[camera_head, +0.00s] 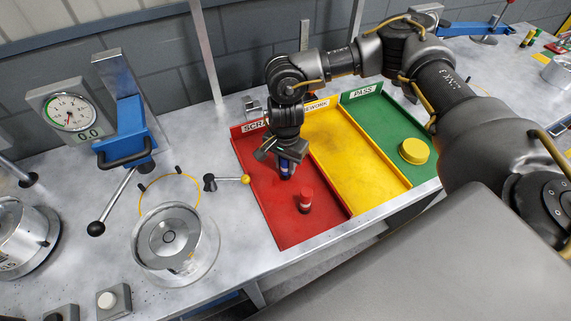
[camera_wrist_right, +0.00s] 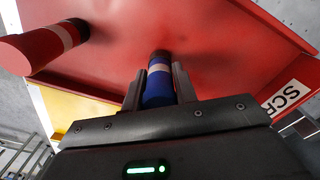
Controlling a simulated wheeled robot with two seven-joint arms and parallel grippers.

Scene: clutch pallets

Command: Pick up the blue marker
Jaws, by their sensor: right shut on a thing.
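The blue marker (camera_head: 286,171) is between the fingers of my right gripper (camera_head: 284,175), over the red SCRAP tray (camera_head: 262,187). The right wrist view shows the blue marker (camera_wrist_right: 159,84), with a pale band and a dark end, clasped between the two fingers of my right gripper (camera_wrist_right: 159,86). I cannot tell whether its end touches the tray. A red marker (camera_head: 305,199) with a white band stands in the same tray, in front and to the right; it also shows in the right wrist view (camera_wrist_right: 40,45). My left gripper is out of view.
The yellow REWORK tray (camera_head: 345,150) and the green PASS tray (camera_head: 392,130) lie to the right. A yellow round piece (camera_head: 414,151) sits in the green tray. A dial gauge (camera_head: 69,113), a blue press (camera_head: 125,130) and a round metal fixture (camera_head: 175,243) stand to the left.

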